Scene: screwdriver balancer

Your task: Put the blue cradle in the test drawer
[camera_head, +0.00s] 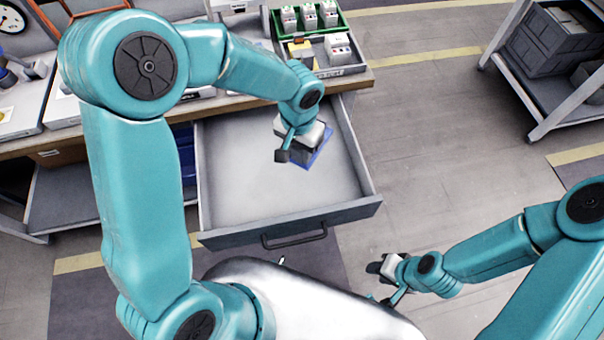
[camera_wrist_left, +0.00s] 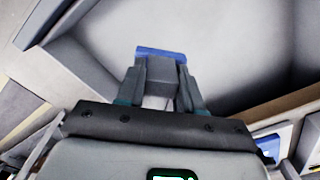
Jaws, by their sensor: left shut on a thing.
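The open drawer (camera_head: 235,190) is pulled out from the workbench, with a grey interior and a dark handle on its front. The blue cradle (camera_head: 319,158) is within the drawer's outline, toward its right side. My left gripper (camera_head: 293,154) is above it, partly covering it. In the left wrist view, my left gripper (camera_wrist_left: 163,85) is shut on the grey block part of the cradle, whose blue edge (camera_wrist_left: 161,52) shows beyond the fingers. I cannot tell whether the cradle touches the drawer floor. My right gripper (camera_head: 384,276) is outside the drawer, low at right; its jaws are unclear.
The workbench (camera_head: 357,83) behind the drawer carries a green tray (camera_head: 334,29) of white devices and a grey tray (camera_head: 350,67). A shelf cart (camera_head: 540,105) with dark crates stands at the upper right. The drawer's left and front floor is bare.

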